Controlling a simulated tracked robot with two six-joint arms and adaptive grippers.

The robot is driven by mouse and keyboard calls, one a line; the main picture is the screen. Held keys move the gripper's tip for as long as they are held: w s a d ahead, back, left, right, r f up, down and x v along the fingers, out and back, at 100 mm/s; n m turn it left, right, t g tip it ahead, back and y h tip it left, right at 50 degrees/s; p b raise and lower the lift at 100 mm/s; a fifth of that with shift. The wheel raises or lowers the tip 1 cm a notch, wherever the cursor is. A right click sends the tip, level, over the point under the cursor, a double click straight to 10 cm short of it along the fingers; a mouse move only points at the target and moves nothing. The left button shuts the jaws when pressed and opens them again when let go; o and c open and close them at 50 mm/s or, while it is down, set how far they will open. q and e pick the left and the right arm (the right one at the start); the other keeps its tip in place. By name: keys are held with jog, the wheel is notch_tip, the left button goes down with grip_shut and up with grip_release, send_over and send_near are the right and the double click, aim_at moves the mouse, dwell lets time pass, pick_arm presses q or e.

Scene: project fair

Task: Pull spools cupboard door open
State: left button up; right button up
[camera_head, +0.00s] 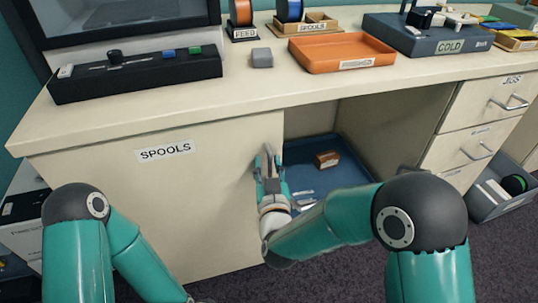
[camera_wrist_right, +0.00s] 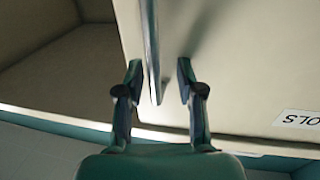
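The spools cupboard door (camera_head: 200,215) is a cream panel with a "SPOOLS" label (camera_head: 165,151), and it looks shut, flush with the desk front. My right gripper (camera_head: 267,160) is at the door's right edge. In the right wrist view the gripper (camera_wrist_right: 160,80) is open, its fingers apart on either side of a thin upright bar, apparently the door's handle (camera_wrist_right: 151,45). A gap shows between the bar and each finger. The door (camera_wrist_right: 235,60) and part of its upside-down label (camera_wrist_right: 298,124) show there too. My left gripper is out of view.
Right of the door is an open bay with a blue bin (camera_head: 340,178) holding a brown box (camera_head: 327,159). Drawers (camera_head: 470,148) stand further right. The desk top holds an orange tray (camera_head: 340,50) and a black panel (camera_head: 135,75). Dark carpet lies in front.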

jog(key=shift+w+d, duration=0.2)
grip_shut()
jog(key=shift+d, duration=0.15)
